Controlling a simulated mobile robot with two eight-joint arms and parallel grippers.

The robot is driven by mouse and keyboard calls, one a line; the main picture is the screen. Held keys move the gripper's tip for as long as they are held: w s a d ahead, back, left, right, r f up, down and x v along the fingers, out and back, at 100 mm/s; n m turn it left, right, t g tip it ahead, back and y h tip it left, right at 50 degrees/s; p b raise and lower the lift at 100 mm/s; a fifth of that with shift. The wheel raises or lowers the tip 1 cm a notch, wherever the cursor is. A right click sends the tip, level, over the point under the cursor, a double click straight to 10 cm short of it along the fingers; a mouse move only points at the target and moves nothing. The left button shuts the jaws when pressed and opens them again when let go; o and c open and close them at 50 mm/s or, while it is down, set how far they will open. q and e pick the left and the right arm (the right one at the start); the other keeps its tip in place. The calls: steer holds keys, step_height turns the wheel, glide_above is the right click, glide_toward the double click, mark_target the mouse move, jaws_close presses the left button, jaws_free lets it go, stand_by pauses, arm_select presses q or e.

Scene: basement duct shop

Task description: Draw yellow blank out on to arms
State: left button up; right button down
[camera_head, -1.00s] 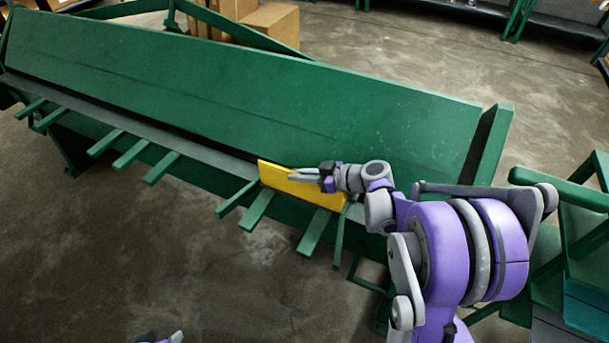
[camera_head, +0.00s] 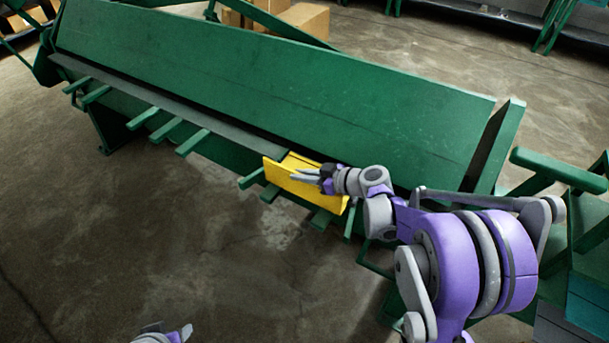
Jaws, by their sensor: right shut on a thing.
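The yellow blank (camera_head: 282,179) is a flat rectangular sheet at the front edge of the long green machine (camera_head: 270,90). It lies over the right-hand green arms and hides parts of them; their ends (camera_head: 321,219) stick out below it. My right gripper (camera_head: 308,176) reaches in from the right and is shut on the blank. More green arms (camera_head: 143,117) stick out bare along the machine's front to the left. Only the tip of my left gripper (camera_head: 165,336) shows at the bottom edge, away from the blank; its jaws are not clear.
Cardboard boxes (camera_head: 303,19) stand behind the machine. A green frame (camera_head: 562,168) stands close on the right beside my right arm. The concrete floor (camera_head: 190,235) in front of the machine is clear.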

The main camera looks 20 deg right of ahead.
stand_by(0.3)
steer(key=c, duration=0.8)
jaws_free()
steer(key=shift+c, duration=0.2)
steer(key=v, duration=1)
steer(key=shift+s+d+r, duration=0.15)
steer(key=shift+s+r, duration=0.05)
steer(key=shift+s, duration=0.05)
